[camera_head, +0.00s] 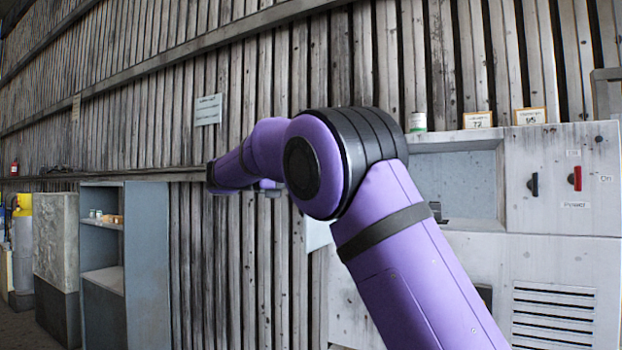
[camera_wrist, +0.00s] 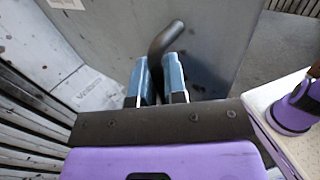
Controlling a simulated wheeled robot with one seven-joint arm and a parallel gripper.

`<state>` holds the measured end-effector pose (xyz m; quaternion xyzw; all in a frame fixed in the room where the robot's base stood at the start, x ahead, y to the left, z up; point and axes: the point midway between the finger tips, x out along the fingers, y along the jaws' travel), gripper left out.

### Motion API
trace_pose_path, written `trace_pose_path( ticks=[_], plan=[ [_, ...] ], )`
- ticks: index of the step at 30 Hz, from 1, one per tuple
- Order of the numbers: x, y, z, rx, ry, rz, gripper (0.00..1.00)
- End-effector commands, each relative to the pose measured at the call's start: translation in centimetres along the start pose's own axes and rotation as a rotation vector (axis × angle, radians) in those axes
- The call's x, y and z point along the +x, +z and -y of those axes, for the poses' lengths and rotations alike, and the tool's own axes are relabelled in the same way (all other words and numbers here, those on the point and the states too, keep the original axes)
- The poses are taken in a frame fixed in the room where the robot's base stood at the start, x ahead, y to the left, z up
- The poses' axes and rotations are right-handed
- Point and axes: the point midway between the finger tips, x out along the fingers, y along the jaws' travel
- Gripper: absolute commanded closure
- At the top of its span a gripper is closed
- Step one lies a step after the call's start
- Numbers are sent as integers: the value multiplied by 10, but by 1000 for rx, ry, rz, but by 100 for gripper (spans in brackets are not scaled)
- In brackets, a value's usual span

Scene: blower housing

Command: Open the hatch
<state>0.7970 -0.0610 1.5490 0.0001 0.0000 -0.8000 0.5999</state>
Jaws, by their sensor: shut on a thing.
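In the wrist view a grey metal panel (camera_wrist: 225,35), which looks like the hatch, fills the upper middle. A dark curved bar handle (camera_wrist: 168,38) stands out from it. My gripper (camera_wrist: 158,82) has its two blue fingers on either side of the handle's lower part and is shut on it. The exact contact is partly hidden behind the fingers. In the head view my purple arm crosses the middle and covers part of the grey housing (camera_head: 565,255). My gripper's fingers and the handle cannot be made out there.
A slatted wall (camera_head: 240,90) runs behind my arm. A grey open shelf (camera_head: 148,260) and a concrete-like block (camera_head: 56,235) stand at the left. The housing carries a black switch (camera_head: 533,184), a red switch (camera_head: 576,178) and a vent grille (camera_head: 553,315). Some floor (camera_wrist: 270,60) shows beyond the panel.

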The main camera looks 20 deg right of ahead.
Motion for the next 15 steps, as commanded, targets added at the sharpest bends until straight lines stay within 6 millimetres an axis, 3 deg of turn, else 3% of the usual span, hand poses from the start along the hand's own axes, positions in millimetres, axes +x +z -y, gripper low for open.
trace_pose_path(
  ticks=[15],
  plan=[
    [-23,-1,-25,-1,-99,1,100]
  ],
)
